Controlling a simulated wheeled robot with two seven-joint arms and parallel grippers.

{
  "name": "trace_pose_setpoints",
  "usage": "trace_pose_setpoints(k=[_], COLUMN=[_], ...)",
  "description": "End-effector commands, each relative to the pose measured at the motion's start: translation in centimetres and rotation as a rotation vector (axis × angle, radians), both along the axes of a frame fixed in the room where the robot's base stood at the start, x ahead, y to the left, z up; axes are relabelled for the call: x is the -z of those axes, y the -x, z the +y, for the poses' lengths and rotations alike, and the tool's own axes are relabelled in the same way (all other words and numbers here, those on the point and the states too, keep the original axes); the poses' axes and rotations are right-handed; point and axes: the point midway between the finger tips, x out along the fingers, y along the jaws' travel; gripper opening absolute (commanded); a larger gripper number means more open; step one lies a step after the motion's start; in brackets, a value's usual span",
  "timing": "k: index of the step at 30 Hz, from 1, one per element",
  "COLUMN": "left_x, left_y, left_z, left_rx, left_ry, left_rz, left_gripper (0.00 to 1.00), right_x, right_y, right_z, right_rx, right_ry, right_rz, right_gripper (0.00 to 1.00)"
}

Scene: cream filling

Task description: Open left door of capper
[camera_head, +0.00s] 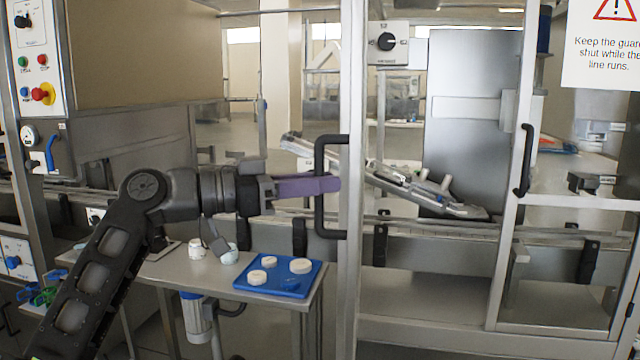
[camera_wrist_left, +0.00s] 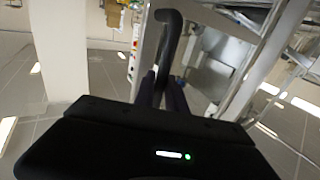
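The left door's upright metal frame (camera_head: 352,100) stands mid-picture in the head view, with a black D-shaped handle (camera_head: 319,158) on it. How far the door stands open I cannot tell. My left gripper (camera_head: 332,184), with purple fingers, reaches across the handle's upright bar at mid-height. In the left wrist view the handle (camera_wrist_left: 172,40) runs down between the two fingers (camera_wrist_left: 162,88), which look closed on it. The contact itself is partly hidden. My right gripper is in neither view.
Another black handle (camera_head: 524,160) is on the frame to the right. A conveyor rail (camera_head: 430,228) and a slanted metal chute (camera_head: 400,180) lie behind the door frame.

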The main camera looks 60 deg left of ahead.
Motion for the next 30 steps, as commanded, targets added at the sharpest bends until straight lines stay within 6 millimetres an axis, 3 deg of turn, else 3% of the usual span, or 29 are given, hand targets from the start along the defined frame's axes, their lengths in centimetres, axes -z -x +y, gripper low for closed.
trace_pose_setpoints(k=[3, 14, 24, 30], left_x=[-0.1, 0.0, -0.1, -0.1], left_y=[0.0, 0.6, 5.6, 7.5], left_z=[0.1, 0.2, 1.3, 1.7], left_rx=[-0.002, -0.002, -0.003, -0.002], left_ry=[0.000, -0.001, 0.000, -0.001], left_rz=[-0.002, -0.001, -0.003, -0.001], left_gripper=[0.23, 0.23, 0.23, 0.23], right_x=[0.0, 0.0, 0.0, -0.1], right_y=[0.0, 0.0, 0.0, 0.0], right_z=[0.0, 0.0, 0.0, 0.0], right_rx=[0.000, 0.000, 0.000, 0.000], right_ry=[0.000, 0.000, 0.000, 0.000], right_rz=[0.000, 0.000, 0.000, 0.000], right_gripper=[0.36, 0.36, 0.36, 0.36])
